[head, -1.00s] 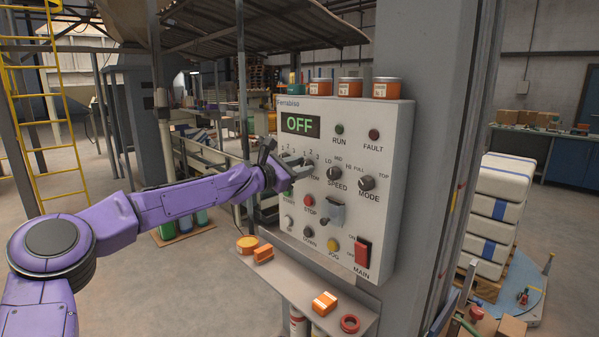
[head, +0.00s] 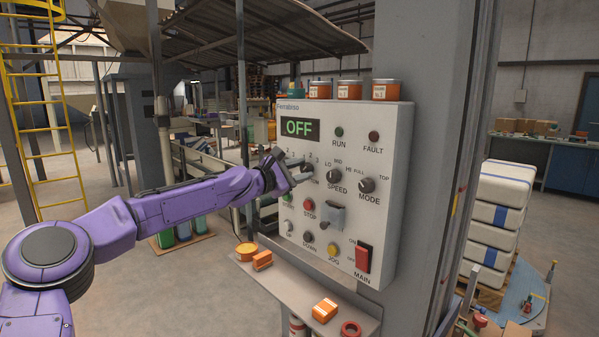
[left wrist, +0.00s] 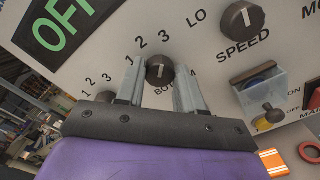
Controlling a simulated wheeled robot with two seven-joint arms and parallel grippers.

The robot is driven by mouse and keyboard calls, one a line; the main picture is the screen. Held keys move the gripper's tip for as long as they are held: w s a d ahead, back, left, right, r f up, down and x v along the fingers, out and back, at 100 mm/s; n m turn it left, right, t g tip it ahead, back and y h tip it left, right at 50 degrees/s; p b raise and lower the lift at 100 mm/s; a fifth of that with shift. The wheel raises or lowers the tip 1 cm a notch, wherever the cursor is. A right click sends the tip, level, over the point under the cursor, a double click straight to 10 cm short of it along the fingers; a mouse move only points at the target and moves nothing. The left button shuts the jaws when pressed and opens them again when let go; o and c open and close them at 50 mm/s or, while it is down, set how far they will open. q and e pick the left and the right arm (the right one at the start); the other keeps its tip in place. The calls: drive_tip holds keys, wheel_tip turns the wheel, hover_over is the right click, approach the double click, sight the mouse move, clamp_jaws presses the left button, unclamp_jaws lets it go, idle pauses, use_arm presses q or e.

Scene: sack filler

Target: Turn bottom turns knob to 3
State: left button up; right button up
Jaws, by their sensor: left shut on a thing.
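The bottom turns knob (left wrist: 160,72) is a dark round knob with a white pointer line, between my left gripper's two fingers in the left wrist view. Its pointer stands upright there, towards the 3 of its 1-2-3 scale. Its label is partly hidden by the fingers. My left gripper (head: 302,171) is shut on this knob, at the control panel (head: 392,140). Another knob (left wrist: 105,97) with its own 1-2-3 scale sits to the left in the wrist view, partly hidden by my gripper. The display (head: 300,128) reads OFF. My right gripper is not in view.
The SPEED knob (head: 334,176) and MODE knob (head: 366,185) are to the right of my gripper. A shelf (head: 290,290) with orange items juts out underneath.

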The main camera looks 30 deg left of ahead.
use_arm(q)
drive_tip(key=o, duration=1)
drive_tip(key=p+v, duration=0.1)
drive_tip(key=v, duration=0.9)
drive_tip(key=shift+s+a, duration=0.15)
drive_tip(key=shift+s, duration=0.1)
drive_tip(key=shift+w, duration=0.1)
